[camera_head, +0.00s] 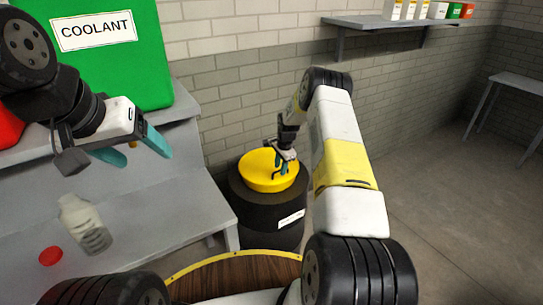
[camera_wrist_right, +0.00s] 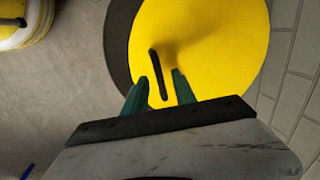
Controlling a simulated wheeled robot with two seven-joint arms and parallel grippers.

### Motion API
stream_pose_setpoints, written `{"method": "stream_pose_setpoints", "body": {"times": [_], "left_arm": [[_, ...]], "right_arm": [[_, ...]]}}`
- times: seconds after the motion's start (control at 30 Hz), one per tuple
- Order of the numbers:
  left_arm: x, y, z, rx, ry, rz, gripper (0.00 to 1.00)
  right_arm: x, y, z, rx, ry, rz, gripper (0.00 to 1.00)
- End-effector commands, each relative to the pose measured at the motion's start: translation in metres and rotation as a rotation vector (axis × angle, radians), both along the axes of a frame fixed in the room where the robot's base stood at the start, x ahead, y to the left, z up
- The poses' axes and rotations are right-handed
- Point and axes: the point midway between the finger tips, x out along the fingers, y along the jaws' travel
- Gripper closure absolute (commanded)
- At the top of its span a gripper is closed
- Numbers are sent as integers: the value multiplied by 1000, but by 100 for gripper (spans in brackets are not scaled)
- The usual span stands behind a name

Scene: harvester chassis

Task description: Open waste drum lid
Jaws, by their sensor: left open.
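The waste drum (camera_head: 262,206) is a dark drum with a white label, standing on the floor beside the grey bench. Its round yellow lid (camera_head: 257,180) lies on top, and it also fills much of the right wrist view (camera_wrist_right: 215,45). A black bar handle (camera_wrist_right: 157,72) sits on the lid. My right gripper (camera_head: 284,165) is over the lid. In the right wrist view its green fingers (camera_wrist_right: 161,88) are apart, one on each side of the handle's near end, with yellow showing between. My left gripper (camera_head: 133,148) is open and empty above the bench.
A green COOLANT container (camera_head: 105,60) and a red object (camera_head: 8,125) stand at the back left. A white bottle (camera_head: 83,222) and a red cap (camera_head: 50,256) are on the bench (camera_head: 165,220). A wall shelf (camera_head: 400,24) holds several small containers.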

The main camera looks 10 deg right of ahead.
Motion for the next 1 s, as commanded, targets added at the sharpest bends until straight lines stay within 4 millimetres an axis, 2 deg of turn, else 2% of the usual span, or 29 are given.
{"method": "stream_pose_setpoints", "body": {"times": [0.2, 0.37, 0.4, 1.0], "left_arm": [[0, 0, 0, 0, 0, 0, 29], [0, 0, 0, 0, 0, 0, 29], [0, 0, 0, 0, 0, 0, 29], [0, 0, 0, 0, 0, 0, 29]], "right_arm": [[0, 0, 0, 0, 0, 0, 67], [0, 0, 0, 0, 0, 1, 99], [0, 0, 0, 0, 0, 1, 100], [0, 0, 0, 1, 0, 1, 100]]}}
